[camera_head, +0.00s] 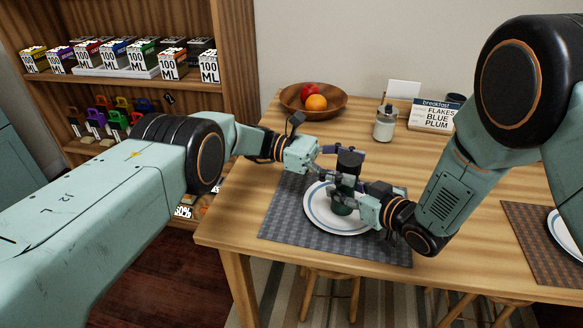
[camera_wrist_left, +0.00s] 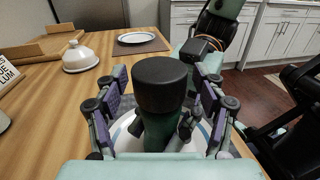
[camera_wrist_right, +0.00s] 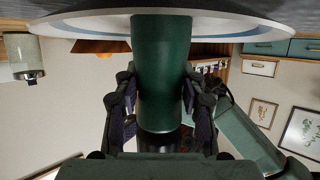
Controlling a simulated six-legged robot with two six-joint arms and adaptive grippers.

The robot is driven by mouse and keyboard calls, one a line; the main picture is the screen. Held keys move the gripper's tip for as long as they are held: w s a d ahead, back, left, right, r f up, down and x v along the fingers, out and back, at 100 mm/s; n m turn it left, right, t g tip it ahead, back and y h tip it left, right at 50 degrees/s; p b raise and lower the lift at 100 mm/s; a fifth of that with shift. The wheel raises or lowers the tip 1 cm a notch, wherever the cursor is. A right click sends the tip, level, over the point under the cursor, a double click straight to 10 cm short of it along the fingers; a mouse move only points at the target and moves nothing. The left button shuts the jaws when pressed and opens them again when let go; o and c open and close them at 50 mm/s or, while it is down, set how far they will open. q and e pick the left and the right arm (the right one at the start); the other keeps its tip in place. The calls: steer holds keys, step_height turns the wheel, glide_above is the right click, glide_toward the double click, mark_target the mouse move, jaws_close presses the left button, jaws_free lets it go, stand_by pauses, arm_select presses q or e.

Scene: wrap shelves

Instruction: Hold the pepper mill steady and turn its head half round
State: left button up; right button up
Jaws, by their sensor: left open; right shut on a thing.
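The pepper mill has a black head (camera_head: 350,160) and a dark green body (camera_wrist_right: 160,65). It stands upright on a blue-rimmed white plate (camera_head: 317,217). In the left wrist view the black head (camera_wrist_left: 160,82) rises between the fingers of my left gripper (camera_wrist_left: 163,95). My left gripper (camera_head: 340,163) is open around the head, with a gap at the sides. My right gripper (camera_head: 352,190) is shut on the green body below the head. The right wrist view is upside down and shows my right gripper's fingers (camera_wrist_right: 160,95) on both sides of the body.
A grey placemat (camera_head: 284,215) lies under the plate. A fruit bowl (camera_head: 325,108), a glass jar (camera_head: 384,125) and a breakfast sign (camera_head: 433,116) stand at the back. A second placemat (camera_head: 530,232) lies at the right. Shelves (camera_head: 185,85) with boxes stand at the left.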

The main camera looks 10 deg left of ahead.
arm_select(q)
steer(key=shift+r+n+t, duration=0.2)
steer(key=shift+n+t, duration=0.9)
steer(key=shift+t, duration=0.6)
steer(key=shift+n+t+y, duration=0.15)
steer(key=shift+n+t, duration=0.85)
steer(key=shift+t, duration=0.55)
steer(key=shift+n+t+y, duration=0.15)
steer(key=shift+n+t, duration=0.85)
steer(key=shift+t, duration=0.55)
steer(key=v, duration=1.2)
steer(key=s+d+r+n+t+y, duration=0.1)
steer(key=s+d+n+t, duration=0.2)
steer(key=t, duration=0.1)
steer(key=w+d, duration=0.2)
steer(key=w+d+t+y, duration=0.1)
steer(key=w+d, duration=0.1)
steer(key=d, duration=0.1)
steer(key=w+d+n+y, duration=0.1)
steer(key=w+d, duration=0.2)
steer(key=shift+d+f+t, duration=0.25)
steer(key=shift+t, duration=0.05)
